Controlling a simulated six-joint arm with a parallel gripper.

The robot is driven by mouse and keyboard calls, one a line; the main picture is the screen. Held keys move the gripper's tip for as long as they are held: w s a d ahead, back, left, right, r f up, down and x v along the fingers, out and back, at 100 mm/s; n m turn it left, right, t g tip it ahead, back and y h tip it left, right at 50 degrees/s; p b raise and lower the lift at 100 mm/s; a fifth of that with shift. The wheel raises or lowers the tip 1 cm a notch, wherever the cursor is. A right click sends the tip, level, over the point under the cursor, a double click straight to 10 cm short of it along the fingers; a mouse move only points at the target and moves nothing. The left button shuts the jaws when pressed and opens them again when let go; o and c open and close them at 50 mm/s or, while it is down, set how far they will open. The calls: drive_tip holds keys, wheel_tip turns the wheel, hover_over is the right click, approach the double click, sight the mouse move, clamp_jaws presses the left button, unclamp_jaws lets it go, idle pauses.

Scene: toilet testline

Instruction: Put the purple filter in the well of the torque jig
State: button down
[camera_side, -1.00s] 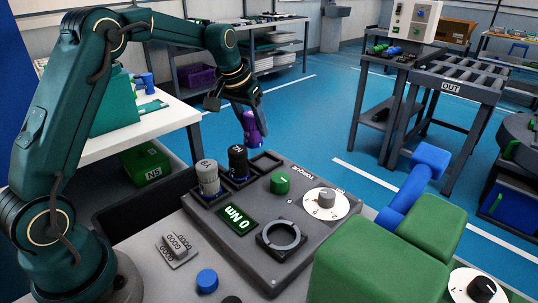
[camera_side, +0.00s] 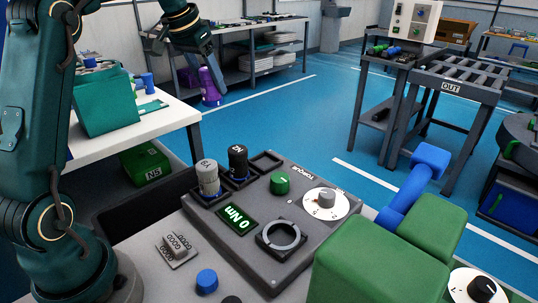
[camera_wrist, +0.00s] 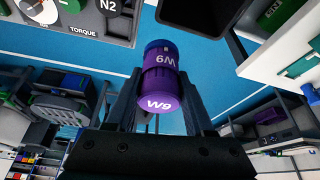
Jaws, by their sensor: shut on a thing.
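The purple filter (camera_side: 210,86) is held in my gripper (camera_side: 204,72), high above the floor beyond the torque jig. In the wrist view the purple filter (camera_wrist: 158,75) shows the label W9, with the fingers of my gripper (camera_wrist: 157,90) shut on its sides. The torque jig (camera_side: 325,178) is a dark grey panel with a green "0 Nm" display. Its ring-shaped well (camera_side: 281,237) near the front looks empty. The filter is clear of the jig, up and to the left of it in the side view.
A grey filter (camera_side: 207,178) and a black filter (camera_side: 238,160) stand in the jig's rack, beside an empty square slot (camera_side: 265,163). A green block (camera_side: 380,265) and blue handle (camera_side: 414,185) stand right of the well. A white table (camera_side: 135,135) is at left.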

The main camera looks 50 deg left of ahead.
drive_tip(key=s+d+m+h, duration=0.1)
drive_tip(key=s+d+m, duration=0.15)
drive_tip(key=d, duration=0.65)
drive_tip(key=s+d+m+h, duration=0.15)
drive_tip(key=d+m, duration=0.25)
drive_tip(key=d, duration=0.6)
drive_tip(key=s+d+m+h, duration=0.1)
drive_tip(key=s+d+m, duration=0.2)
drive_tip(key=d, duration=0.6)
drive_tip(key=shift+n+g, duration=0.25)
drive_tip(key=shift+g, duration=0.15)
drive_tip(key=shift+w+d+f, duration=0.1)
drive_tip(key=shift+f, duration=7.4)
drive_tip(key=shift+f, duration=0.25)
drive_tip(key=shift+c, duration=1)
unclamp_jaws()
drive_tip(key=shift+r, duration=0.1)
